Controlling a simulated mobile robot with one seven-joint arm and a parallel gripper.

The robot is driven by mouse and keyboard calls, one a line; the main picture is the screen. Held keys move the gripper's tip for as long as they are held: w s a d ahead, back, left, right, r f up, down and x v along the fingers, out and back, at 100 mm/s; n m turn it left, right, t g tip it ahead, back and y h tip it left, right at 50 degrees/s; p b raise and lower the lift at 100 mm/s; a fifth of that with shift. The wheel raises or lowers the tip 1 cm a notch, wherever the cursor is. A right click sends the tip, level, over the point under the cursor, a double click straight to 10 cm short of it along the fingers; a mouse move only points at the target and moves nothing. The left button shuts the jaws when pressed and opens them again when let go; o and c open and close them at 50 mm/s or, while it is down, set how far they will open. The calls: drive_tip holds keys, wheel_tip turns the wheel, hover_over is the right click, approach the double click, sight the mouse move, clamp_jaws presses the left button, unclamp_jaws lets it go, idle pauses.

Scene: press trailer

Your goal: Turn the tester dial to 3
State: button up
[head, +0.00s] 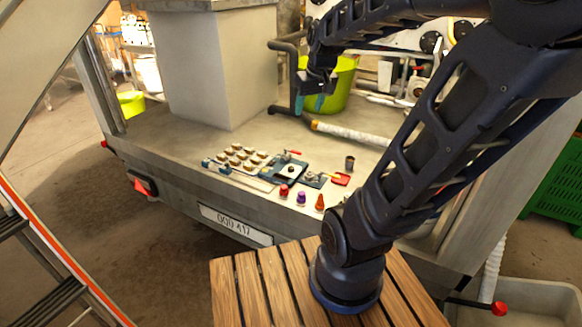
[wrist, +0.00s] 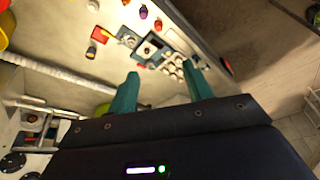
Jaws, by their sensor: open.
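What seems to be the tester (head: 291,170) is a dark blue plate with a pale square and a small dark round part, on the trailer bed near its front edge. It also shows in the wrist view (wrist: 150,47). The dial's setting is too small to read. My gripper (head: 317,104) has teal fingers, is open and empty, and hangs above and behind the tester, apart from it. In the wrist view, its fingers (wrist: 162,69) point towards the tester and the tray area.
A tray of several round pieces (head: 236,157) lies left of the tester. Red, purple and orange small pieces (head: 301,198) stand along the front edge. A red piece (head: 341,179) and a dark cup (head: 350,162) are to the right. A white wrapped pipe (head: 350,134) and yellow-green bucket (head: 340,88) are behind.

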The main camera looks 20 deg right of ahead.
drive_tip(key=w+f+n+g, duration=0.15)
drive_tip(key=w+f, duration=0.35)
drive_tip(key=w, duration=0.5)
drive_tip(key=n+g+h, duration=0.1)
drive_tip(key=n+g, duration=0.1)
drive_tip(key=n, duration=0.4)
hover_over(291, 168)
wheel_tip(291, 168, down, 29)
drive_tip(key=shift+m, duration=0.25)
wheel_tip(291, 168, down, 11)
drive_tip(key=shift+w, duration=0.1)
drive_tip(key=shift+c, duration=0.4)
drive_tip(key=c, duration=0.9)
